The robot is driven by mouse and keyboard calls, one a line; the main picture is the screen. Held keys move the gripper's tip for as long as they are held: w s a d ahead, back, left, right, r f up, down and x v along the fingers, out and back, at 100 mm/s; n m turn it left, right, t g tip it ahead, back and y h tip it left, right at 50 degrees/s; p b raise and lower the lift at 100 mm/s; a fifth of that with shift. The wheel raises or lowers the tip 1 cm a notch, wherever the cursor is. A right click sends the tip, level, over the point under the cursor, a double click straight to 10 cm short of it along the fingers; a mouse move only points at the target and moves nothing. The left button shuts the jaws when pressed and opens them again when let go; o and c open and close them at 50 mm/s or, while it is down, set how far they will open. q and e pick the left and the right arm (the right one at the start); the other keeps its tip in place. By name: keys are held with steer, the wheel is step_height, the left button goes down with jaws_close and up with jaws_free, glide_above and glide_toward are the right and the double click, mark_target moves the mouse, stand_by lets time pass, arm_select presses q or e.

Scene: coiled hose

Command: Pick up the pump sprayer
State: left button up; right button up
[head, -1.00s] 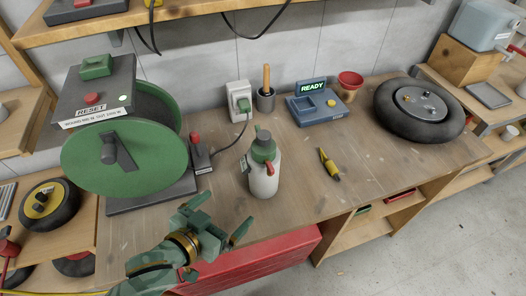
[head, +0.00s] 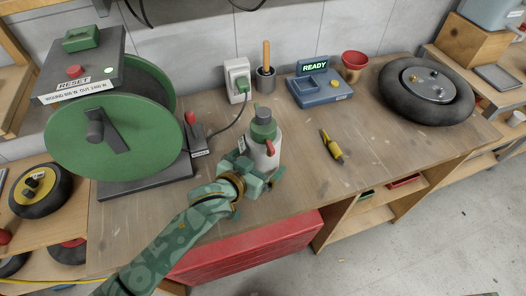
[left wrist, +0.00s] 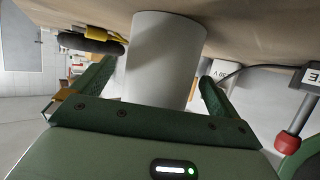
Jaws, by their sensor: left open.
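The pump sprayer (head: 265,151) stands upright on the workbench, with a white body, a green top, a dark cap and a red trigger. My left gripper (head: 258,182) is at its near side in the head view, partly hiding its lower body. In the left wrist view the sprayer's white body (left wrist: 163,60) sits between the two green fingers of my left gripper (left wrist: 155,85), which are open with a gap beside the body. My right gripper does not show.
A yellow tool (head: 332,146) and a wheel (head: 427,92) lie right.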

arm_select(q)
steer(key=shift+w+d+f, duration=0.2)
steer(key=shift+w+d, duration=0.05)
steer(key=shift+w, duration=0.1)
steer(key=shift+s+r, duration=0.1)
steer(key=shift+c, duration=0.9)
steer(key=c, duration=1.2)
